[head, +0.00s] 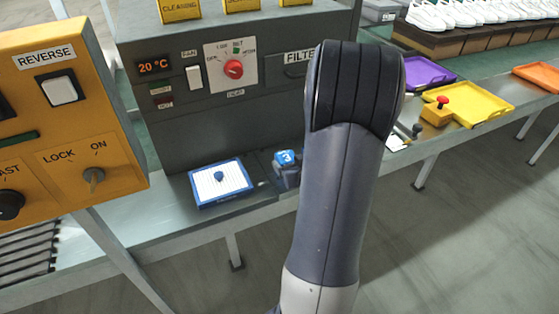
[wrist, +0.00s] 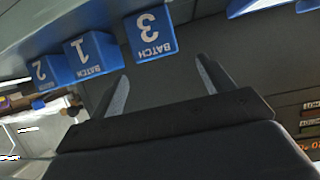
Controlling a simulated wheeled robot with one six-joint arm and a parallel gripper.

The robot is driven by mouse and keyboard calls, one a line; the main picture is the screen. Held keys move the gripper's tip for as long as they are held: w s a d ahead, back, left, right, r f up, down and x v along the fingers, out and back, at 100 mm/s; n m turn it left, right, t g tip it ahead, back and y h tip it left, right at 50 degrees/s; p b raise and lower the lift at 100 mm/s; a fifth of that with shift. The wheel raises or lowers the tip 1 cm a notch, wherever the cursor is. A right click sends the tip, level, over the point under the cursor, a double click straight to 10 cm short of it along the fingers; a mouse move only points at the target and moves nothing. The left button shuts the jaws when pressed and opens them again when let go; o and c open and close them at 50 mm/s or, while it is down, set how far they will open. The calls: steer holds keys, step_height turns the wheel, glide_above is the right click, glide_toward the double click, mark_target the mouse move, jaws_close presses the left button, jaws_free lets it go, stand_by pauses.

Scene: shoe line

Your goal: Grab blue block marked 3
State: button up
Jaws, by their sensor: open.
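The blue block marked 3 (head: 285,157) shows in the head view at the front of the grey machine, just left of my arm. In the wrist view the block marked 3 (wrist: 150,33) appears upside down with the word BATCH, just beyond my fingertips. My gripper (wrist: 162,68) is open and empty, its two fingers spread on either side below the block in the picture. They look apart from the block.
In the wrist view, blue blocks marked 1 (wrist: 92,55) and 2 (wrist: 53,70) stand left of block 3. In the head view, a blue-framed white pad (head: 221,185) lies left of it. A yellow tray (head: 480,101) and a purple tray (head: 428,73) lie right of my arm.

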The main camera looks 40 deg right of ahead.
mark_target(284, 156)
steer(key=x, duration=0.3)
steer(key=shift+f, duration=0.1)
steer(key=shift+f+x, duration=0.25)
steer(key=shift+x, duration=2.4)
steer(key=shift+s, duration=0.15)
steer(key=c, duration=1.1)
